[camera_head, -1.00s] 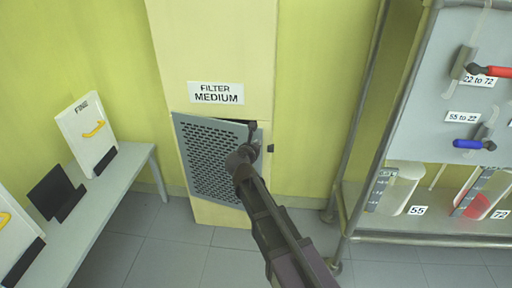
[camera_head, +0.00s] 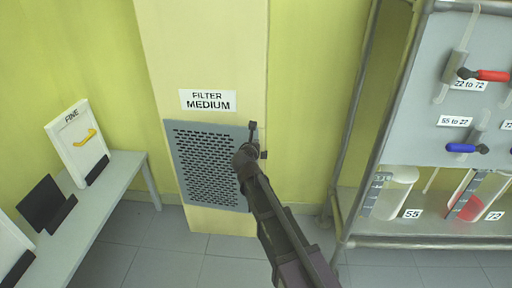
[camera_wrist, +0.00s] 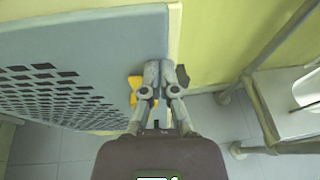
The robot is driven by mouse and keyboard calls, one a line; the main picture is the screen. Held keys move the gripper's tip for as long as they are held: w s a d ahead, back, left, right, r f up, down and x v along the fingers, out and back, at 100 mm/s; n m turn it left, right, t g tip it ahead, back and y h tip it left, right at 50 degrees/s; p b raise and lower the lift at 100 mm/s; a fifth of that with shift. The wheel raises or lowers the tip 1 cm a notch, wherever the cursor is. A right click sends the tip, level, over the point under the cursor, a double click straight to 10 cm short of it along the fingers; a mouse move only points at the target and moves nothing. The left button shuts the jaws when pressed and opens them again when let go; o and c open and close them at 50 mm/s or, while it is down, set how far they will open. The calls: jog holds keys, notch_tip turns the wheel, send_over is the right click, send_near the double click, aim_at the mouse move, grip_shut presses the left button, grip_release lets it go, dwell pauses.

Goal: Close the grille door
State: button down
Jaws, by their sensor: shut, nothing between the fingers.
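The grille door (camera_head: 205,180) is a grey perforated panel under the "FILTER MEDIUM" label on the cream column. In the head view it looks flush with the column, with no dark gap along its top edge. In the wrist view the door (camera_wrist: 70,65) fills the upper left. My gripper (camera_head: 252,130) is shut and empty at the door's right edge. In the wrist view its fingertips (camera_wrist: 165,68) are over that edge; I cannot tell whether they touch. A yellow piece (camera_wrist: 135,88) shows beside the fingers, partly hidden. A small dark catch (camera_wrist: 183,75) is just right of them.
A grey bench (camera_head: 112,190) at the left holds a white "FINE" filter panel (camera_head: 75,145) and a black holder (camera_head: 45,203). A metal-framed rack (camera_head: 335,205) with valves and glass vessels stands at the right. The floor between is clear.

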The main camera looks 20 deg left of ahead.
aim_at(256, 138)
jog(key=w, duration=0.3)
jog(key=shift+w+a, duration=0.3)
jog(key=shift+w, duration=0.1)
jog(key=shift+w+a+r, duration=0.1)
jog(key=shift+w+a, duration=0.05)
jog(key=shift+w, duration=0.05)
jog(key=shift+w+a, duration=0.15)
jog(key=shift+s+d, duration=0.2)
jog(key=shift+s, duration=0.2)
jog(key=d+f+p+v, duration=0.1)
jog(key=p+v, duration=0.2)
jog(key=v, duration=1.1)
jog(key=shift+d+f, duration=0.2)
jog(key=shift+d, duration=0.1)
